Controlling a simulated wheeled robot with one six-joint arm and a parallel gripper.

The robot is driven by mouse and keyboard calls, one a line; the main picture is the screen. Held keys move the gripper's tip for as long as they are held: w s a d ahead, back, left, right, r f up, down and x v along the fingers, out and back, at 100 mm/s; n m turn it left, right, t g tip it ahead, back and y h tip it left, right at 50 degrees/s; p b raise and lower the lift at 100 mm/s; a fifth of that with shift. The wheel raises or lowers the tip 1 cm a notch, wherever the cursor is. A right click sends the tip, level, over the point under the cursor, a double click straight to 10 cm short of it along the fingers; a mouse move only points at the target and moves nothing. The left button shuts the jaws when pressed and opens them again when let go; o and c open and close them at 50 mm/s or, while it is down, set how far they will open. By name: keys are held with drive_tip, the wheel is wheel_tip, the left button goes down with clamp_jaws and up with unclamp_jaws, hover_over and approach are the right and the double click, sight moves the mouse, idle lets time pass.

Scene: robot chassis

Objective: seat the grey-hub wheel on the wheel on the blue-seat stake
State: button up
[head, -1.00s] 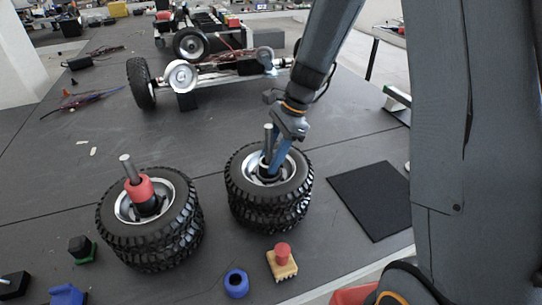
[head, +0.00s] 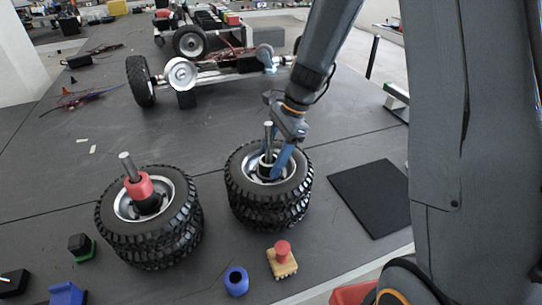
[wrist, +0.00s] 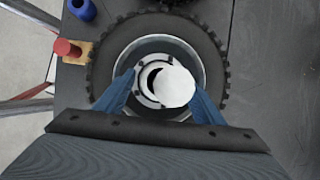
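The grey-hub wheel (head: 240,185) lies flat on top of another wheel (head: 262,217) in the right stack. A grey stake (head: 268,135) stands up through its hub; the stake's seat is hidden, so I cannot see its colour. In the wrist view the stake's pale round top (wrist: 174,86) covers part of the light grey hub ring (wrist: 146,84). My gripper (head: 276,158) is over the hub, its blue fingers spread on either side of it inside the rim. The fingers look clear of the hub, and nothing is held.
A left wheel stack (head: 150,235) has a red collar (head: 140,186) on its stake. A blue ring (head: 236,282) and a red-topped peg block (head: 282,262) lie in front. A dark mat (head: 372,198) is at right. A wheeled chassis (head: 215,72) stands behind, with clear floor between.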

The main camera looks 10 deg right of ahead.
drive_tip(key=shift+r, duration=0.1)
drive_tip(key=b+v, duration=0.1)
drive_tip(key=v, duration=0.6)
drive_tip(key=shift+d+r+b, duration=0.2)
drive_tip(key=shift+r+b, duration=0.1)
drive_tip(key=shift+b, duration=0.05)
